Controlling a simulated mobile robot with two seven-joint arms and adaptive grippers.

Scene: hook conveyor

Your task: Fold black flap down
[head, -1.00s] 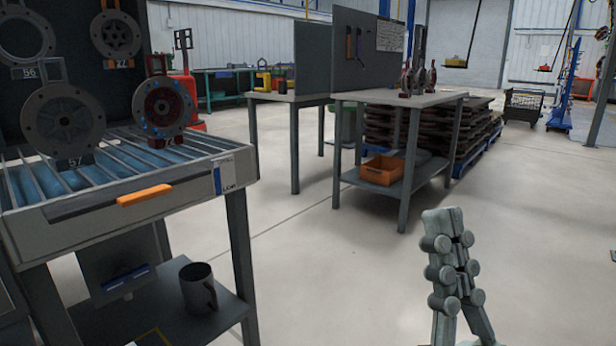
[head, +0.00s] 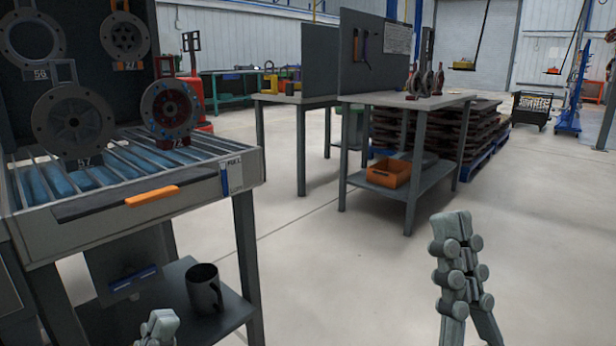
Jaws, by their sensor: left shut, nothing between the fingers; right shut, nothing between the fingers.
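A black flap (head: 85,206) lies along the front edge of the roller table at the left, with an orange grip (head: 151,196) on it. It looks roughly level, sticking out along the table's front rail. My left gripper (head: 160,322) shows only its tip at the bottom, shut and empty, below the flap and apart from it, in front of the lower shelf. My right gripper (head: 455,232) is shut and empty over open floor, far to the right of the flap.
The roller table (head: 200,207) carries round flanged parts on hooks, including one marked 57 (head: 75,128) and one marked 72 (head: 170,108). A dark mug (head: 203,290) stands on the lower shelf near my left gripper. A grey workbench (head: 405,98) stands farther back. The middle floor is clear.

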